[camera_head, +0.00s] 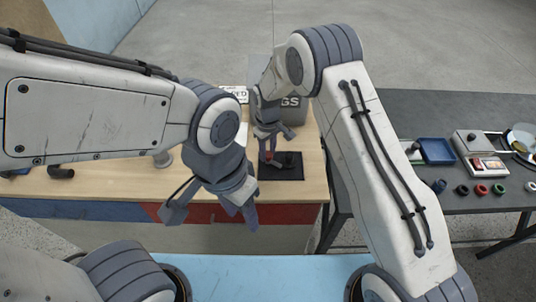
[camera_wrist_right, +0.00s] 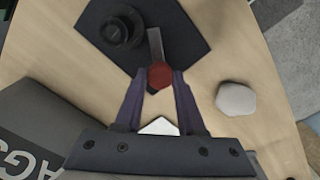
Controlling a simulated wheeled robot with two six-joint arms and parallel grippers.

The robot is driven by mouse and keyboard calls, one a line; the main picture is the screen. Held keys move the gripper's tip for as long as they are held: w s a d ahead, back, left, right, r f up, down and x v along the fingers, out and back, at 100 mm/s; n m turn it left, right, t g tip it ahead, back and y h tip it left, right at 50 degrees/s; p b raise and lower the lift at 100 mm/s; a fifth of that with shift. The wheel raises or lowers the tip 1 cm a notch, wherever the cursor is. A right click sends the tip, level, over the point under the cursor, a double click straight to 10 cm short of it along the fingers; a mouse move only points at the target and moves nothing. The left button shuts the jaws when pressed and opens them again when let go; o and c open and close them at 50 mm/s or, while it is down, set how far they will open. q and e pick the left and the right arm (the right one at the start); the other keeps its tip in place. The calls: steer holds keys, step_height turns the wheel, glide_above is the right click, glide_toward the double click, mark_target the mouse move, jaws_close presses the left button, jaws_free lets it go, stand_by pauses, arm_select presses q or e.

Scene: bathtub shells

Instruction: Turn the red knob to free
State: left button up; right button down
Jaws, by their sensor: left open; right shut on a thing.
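The red knob (camera_wrist_right: 161,76) sits between the fingertips of my right gripper (camera_wrist_right: 159,82) in the right wrist view, with a flat grey bar (camera_wrist_right: 156,44) reaching out from it. The fingers are shut on the knob. In the head view, my right gripper (camera_head: 267,138) points down at the dark square plate (camera_head: 280,173), and the knob (camera_head: 265,156) shows only as a small red spot below the fingers. A black round part (camera_wrist_right: 122,28) stands on the plate beside the bar. My left gripper (camera_head: 212,210) is open and empty, over the wooden bench's front edge.
A grey box (camera_head: 293,108) lettered "GS" stands behind the plate. A pale rounded block (camera_wrist_right: 236,99) lies on the wood. The dark table (camera_head: 430,110) at right holds a blue tray (camera_head: 436,151), a device (camera_head: 480,155) and several coloured rings.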

steer(key=m+b, duration=0.2)
steer(key=m, duration=0.3)
steer(key=shift+m, duration=0.3)
steer(key=m+b, duration=0.1)
steer(key=m, duration=0.4)
steer(key=shift+r+m, duration=0.1)
steer(key=shift+m, duration=0.2)
steer(key=c, duration=0.5)
jaws_free()
steer(key=shift+b, duration=0.3)
